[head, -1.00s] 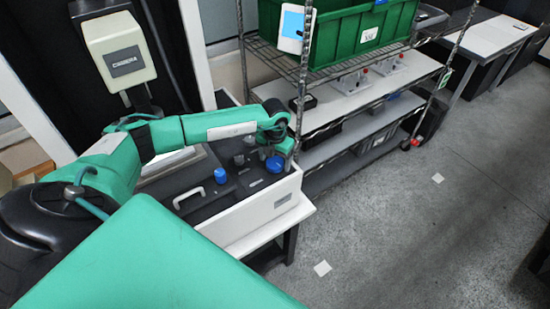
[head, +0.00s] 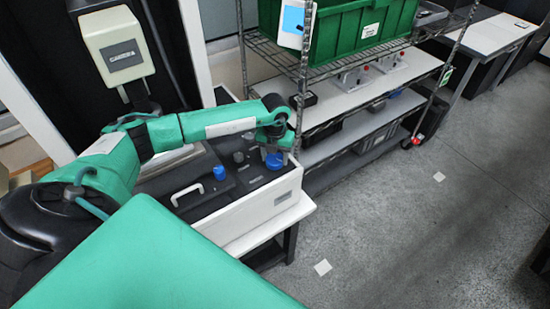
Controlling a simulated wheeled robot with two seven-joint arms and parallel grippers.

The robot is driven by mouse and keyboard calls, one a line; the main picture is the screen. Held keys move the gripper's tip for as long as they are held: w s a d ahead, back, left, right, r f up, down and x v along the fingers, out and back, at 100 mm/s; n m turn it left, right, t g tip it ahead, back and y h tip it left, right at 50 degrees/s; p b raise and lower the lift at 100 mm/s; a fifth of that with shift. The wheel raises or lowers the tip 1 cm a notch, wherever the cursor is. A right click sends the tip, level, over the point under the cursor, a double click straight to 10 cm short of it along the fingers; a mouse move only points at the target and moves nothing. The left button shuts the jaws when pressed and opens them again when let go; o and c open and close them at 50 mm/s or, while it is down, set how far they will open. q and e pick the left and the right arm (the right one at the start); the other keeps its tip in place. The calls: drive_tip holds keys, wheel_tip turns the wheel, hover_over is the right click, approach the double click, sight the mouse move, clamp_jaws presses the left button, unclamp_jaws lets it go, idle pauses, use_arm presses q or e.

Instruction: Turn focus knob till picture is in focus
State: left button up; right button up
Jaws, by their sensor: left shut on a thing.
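My left arm reaches across from the left to a white console with a dark top (head: 235,188). My left gripper (head: 273,150) points down at the console's far right corner and is shut on a blue knob (head: 274,161), which shows just below the fingers. The labels are too small to tell whether this is the focus knob. A second blue knob (head: 219,173) stands free to its left. A pale, screen-like panel (head: 178,158) behind the console is mostly hidden by my arm, and no picture on it can be read. My right gripper is out of view.
A cream box labelled camera (head: 124,58) stands at the back left. A white handle (head: 187,194) and grey knobs (head: 238,157) are on the console. A wire rack (head: 345,107) with a green crate (head: 340,35) stands close behind on the right.

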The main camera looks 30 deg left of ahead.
use_arm(q)
drive_tip(key=n+b, duration=0.1)
drive_tip(key=n, duration=0.2)
drive_tip(key=shift+n+b, duration=0.55)
drive_tip(key=shift+n, duration=0.45)
drive_tip(key=shift+r, duration=0.1)
drive_tip(key=o, duration=1)
drive_tip(key=shift+c, duration=0.2)
